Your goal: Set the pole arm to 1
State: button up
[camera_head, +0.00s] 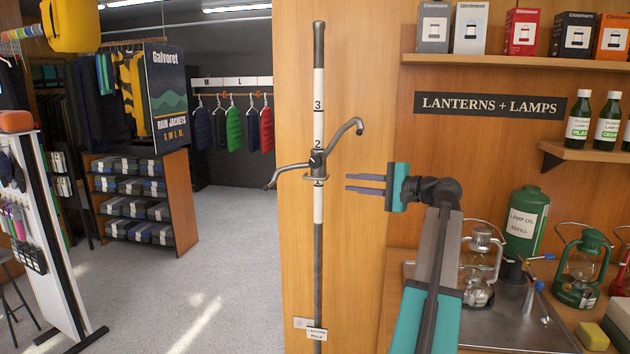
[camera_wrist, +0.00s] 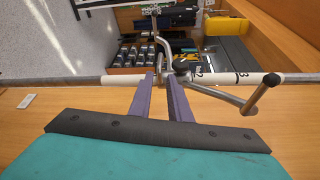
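A tall upright pole (camera_head: 318,215) has a white scale marked 3, 2 and, partly covered, 1. The metal pole arm (camera_head: 345,133) is clamped on it just below the 2. One curved end rises to the right, the other dips to the left. A small ring-like bracket (camera_head: 316,178) sits beneath, near the 1. My gripper (camera_head: 347,183) is right of the pole, its two purple fingers pointing left at about the 1, apart and empty. In the wrist view the fingers (camera_wrist: 161,76) are parted before the pole, beside the arm's dark knob (camera_wrist: 181,66).
At right are a counter with a metal tray (camera_head: 510,325), lanterns (camera_head: 583,275) and a green oil can (camera_head: 525,222). Open floor (camera_head: 215,260) lies to the left.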

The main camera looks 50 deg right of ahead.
aim_at(316, 179)
jog(key=w+p, duration=0.1)
jog(key=w, duration=0.3)
jog(key=w+a+p, duration=0.1)
jog(key=w, duration=0.4)
jog(key=w+a+f+p, duration=0.1)
jog(key=w+p, duration=0.1)
jog(key=w, duration=0.2)
jog(key=shift+w+a+f, duration=0.1)
jog(key=shift+w+a, duration=0.05)
jog(key=shift+w, duration=0.1)
grip_shut()
